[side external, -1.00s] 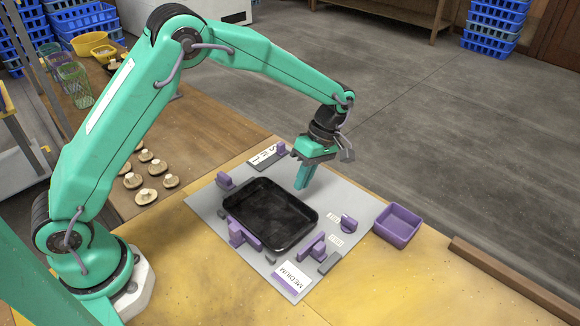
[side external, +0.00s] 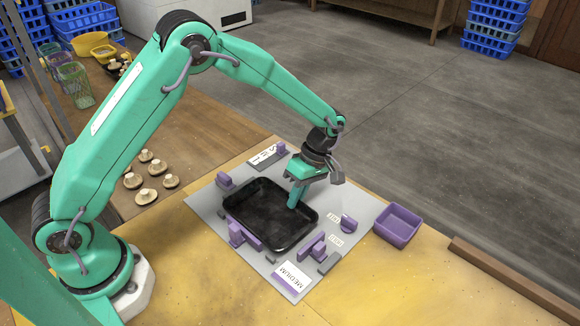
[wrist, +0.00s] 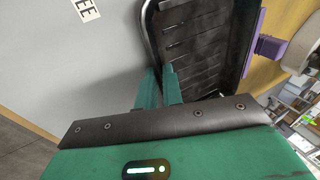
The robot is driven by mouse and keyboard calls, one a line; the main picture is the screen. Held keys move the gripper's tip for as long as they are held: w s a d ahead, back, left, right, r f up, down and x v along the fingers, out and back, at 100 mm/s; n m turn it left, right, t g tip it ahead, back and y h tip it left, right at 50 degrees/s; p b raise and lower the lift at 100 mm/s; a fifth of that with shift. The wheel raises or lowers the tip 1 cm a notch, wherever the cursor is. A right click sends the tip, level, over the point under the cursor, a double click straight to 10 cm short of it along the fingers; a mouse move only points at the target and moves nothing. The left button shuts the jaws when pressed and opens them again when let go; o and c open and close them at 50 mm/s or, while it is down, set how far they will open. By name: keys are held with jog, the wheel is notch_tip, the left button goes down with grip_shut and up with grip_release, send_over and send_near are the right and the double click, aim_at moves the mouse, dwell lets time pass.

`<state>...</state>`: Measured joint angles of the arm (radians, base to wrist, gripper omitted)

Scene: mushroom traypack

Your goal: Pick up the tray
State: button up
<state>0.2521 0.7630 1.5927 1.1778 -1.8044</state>
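The black tray (side external: 262,232) lies flat and empty on a grey mat in the side view. Its rim (wrist: 147,38) also shows in the wrist view, running down towards my fingers. My gripper (side external: 293,204) points down at the tray's far right long side. In the wrist view my two green fingers (wrist: 160,72) stand close together, one on either side of the rim's line. A narrow gap shows between them. I cannot tell whether they press on the rim.
Purple holders (side external: 243,234) stand around the tray on the grey mat (side external: 350,200). A purple bin (side external: 397,226) stands to the right. A card marked MEDIUM (side external: 292,277) lies at the front. Several mushrooms (side external: 147,195) lie on the brown surface at the left.

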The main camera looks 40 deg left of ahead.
grip_shut()
jog(key=shift+r, duration=0.1)
dwell(0.3)
notch_tip(320, 180, up, 10)
dwell(0.7)
dwell(0.5)
